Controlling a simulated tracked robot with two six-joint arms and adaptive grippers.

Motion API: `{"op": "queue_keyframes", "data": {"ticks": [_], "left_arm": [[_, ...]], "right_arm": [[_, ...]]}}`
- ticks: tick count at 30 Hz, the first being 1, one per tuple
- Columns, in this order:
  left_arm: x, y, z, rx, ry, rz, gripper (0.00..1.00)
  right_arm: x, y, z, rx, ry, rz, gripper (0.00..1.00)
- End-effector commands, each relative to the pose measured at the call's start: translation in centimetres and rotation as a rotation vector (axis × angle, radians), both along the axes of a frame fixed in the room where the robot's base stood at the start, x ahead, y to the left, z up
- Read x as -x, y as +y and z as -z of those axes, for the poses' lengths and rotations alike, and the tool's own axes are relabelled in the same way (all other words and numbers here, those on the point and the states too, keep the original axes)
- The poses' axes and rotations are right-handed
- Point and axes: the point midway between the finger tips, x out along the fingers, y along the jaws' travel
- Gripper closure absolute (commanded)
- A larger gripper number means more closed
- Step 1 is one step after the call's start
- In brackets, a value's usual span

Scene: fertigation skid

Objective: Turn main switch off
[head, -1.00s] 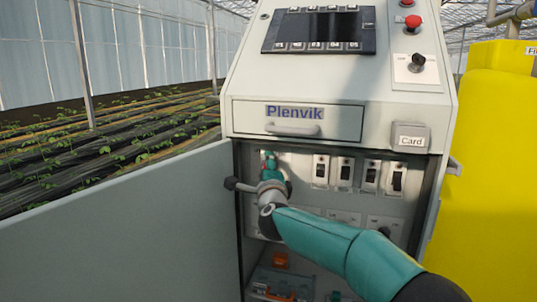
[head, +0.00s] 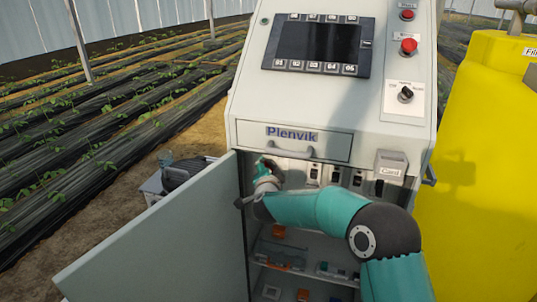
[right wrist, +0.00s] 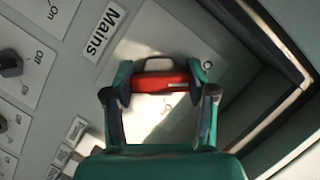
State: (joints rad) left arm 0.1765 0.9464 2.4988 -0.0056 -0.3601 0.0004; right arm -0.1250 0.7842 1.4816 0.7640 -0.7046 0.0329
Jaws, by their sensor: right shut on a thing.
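The main switch (right wrist: 162,82) has a red handle on a pale plate inside the cabinet, beside a "Mains" label (right wrist: 103,33). In the right wrist view the handle lies across the picture between my two fingers. My right gripper (right wrist: 163,90) is shut on this handle, one finger at each end. An "On" mark shows on the plate below it, and another mark at the upper right is partly hidden. In the head view my right gripper (head: 267,168) is at the upper left of the cabinet opening and hides most of the switch. My left gripper is not in view.
The cabinet door (head: 165,240) stands open to the left. A drawer (head: 293,142) is just above the opening. Several breakers (head: 334,175) stand right of my gripper, partly behind my arm. A card box (head: 390,166) hangs at the right. A yellow tank (head: 480,170) stands beside the cabinet.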

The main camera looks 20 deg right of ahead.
Motion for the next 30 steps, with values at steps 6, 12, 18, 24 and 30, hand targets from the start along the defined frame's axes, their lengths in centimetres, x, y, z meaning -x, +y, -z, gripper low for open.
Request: {"op": "queue_keyframes", "data": {"ticks": [6, 12, 18, 24, 30], "left_arm": [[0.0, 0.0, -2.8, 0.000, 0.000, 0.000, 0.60], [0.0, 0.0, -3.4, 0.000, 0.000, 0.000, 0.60], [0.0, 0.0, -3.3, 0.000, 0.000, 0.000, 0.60], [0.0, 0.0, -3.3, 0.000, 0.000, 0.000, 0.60], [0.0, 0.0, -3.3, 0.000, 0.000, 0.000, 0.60]], "right_arm": [[0.1, 0.3, 0.5, 0.074, 0.068, -0.006, 0.79], [0.2, 0.3, 0.9, 0.102, 0.087, -0.007, 0.79], [0.2, 0.3, 1.0, 0.105, 0.090, -0.007, 0.78], [0.2, 0.3, 1.1, 0.104, 0.090, -0.007, 0.42], [0.1, 0.1, 0.8, 0.104, 0.085, -0.004, 0.18]]}}
